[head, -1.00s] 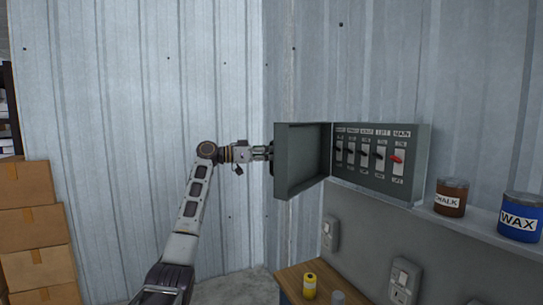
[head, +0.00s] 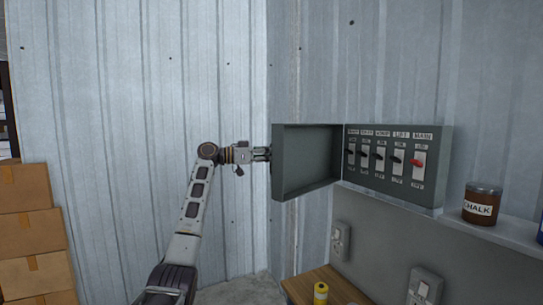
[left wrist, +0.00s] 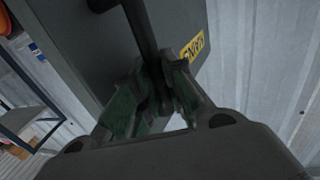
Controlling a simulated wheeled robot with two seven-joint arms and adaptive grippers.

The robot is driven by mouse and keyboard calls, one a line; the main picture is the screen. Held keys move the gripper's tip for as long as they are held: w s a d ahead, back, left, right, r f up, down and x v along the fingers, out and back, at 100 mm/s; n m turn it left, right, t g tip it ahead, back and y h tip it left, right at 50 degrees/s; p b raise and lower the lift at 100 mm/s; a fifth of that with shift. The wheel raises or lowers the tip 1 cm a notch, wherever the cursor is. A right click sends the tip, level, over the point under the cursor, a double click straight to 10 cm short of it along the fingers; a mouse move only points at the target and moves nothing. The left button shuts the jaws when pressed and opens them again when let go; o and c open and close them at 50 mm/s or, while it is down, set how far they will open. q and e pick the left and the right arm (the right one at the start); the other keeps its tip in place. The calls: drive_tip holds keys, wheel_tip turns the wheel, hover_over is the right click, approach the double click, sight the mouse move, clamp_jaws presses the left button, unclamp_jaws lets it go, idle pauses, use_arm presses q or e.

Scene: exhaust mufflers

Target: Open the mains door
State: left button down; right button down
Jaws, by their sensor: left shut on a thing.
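The mains door (head: 306,162) is a grey panel standing swung open to the left of the mains box (head: 397,162). Inside the box is a row of labelled switches, with a red one (head: 417,163) marked MAIN at the right end. My left gripper (head: 268,154) is at the door's left edge. In the left wrist view, my left gripper (left wrist: 155,95) is shut on the dark door handle (left wrist: 139,30), beside a yellow label (left wrist: 192,46) on the door's outer face (left wrist: 95,50). My right gripper is not in view.
A shelf (head: 470,226) with a chalk tin (head: 481,204) runs right of the box. Cardboard boxes (head: 30,235) stand at far left. The wall left of the door is clear.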

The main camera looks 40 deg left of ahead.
use_arm(q)
drive_tip(key=c, duration=1.8)
unclamp_jaws()
drive_tip(key=shift+c, duration=0.2)
drive_tip(key=o, duration=0.4)
drive_tip(key=v, duration=1.2)
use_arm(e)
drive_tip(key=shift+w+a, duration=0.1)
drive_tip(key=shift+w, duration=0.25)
